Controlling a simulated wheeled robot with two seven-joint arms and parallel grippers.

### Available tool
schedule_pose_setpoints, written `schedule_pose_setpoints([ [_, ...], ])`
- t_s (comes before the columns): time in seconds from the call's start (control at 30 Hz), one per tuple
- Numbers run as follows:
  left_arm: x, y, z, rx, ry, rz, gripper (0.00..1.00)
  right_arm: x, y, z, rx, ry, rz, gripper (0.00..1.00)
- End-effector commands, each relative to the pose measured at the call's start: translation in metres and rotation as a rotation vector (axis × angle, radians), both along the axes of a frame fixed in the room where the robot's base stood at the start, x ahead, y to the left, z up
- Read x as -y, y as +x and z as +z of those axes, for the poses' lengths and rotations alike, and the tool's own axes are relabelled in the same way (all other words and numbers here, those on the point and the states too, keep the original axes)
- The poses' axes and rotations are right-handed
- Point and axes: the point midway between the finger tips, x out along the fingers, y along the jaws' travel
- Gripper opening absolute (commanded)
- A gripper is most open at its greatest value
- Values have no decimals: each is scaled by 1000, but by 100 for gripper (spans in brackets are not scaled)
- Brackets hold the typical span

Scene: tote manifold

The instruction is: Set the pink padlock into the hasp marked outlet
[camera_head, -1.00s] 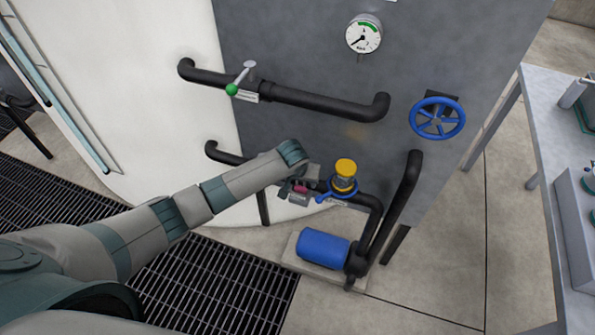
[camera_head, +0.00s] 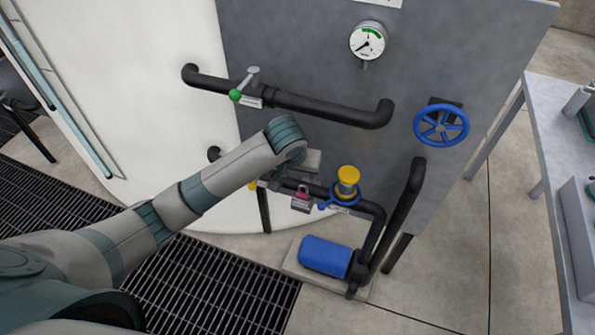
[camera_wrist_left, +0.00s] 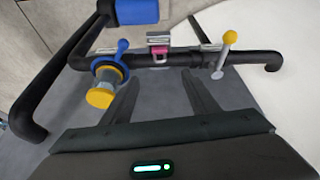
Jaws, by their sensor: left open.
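The pink padlock (camera_head: 302,194) is at the lower black pipe, left of the yellow-capped valve with the blue lever. In the left wrist view the padlock (camera_wrist_left: 159,53) sits at a grey bracket on the pipe, just beyond the fingertips. I cannot tell whether its shackle passes through a hasp, and no outlet marking is legible. My left gripper (camera_wrist_left: 160,80) is open and empty, its two fingers apart and pointing toward the padlock without touching it. In the head view the left gripper is mostly hidden by my wrist. My right gripper is not in view.
The yellow-capped valve (camera_head: 347,180) stands close to the right of the padlock. A yellow-knobbed lever (camera_wrist_left: 225,50) is on the same pipe on its other side. A blue pump (camera_head: 325,255) is below. The upper pipe (camera_head: 330,108) and blue handwheel (camera_head: 441,122) are on the grey panel.

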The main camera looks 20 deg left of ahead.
Motion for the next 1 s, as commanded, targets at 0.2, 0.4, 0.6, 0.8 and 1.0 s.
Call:
schedule_pose_setpoints([
  [0.2, 0, -6, 13, 0, 1, -1, 54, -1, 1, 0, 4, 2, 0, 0],
  [0.4, 0, -6, 14, 0, 2, 1, 54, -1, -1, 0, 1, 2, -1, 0],
  [0.6, 0, -6, 14, 0, 1, 0, 54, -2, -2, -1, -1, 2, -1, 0],
  [0.8, 0, -6, 14, 0, 1, 0, 54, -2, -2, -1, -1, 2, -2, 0],
  [1.0, 0, -6, 14, 0, 1, 0, 54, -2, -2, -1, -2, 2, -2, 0],
])
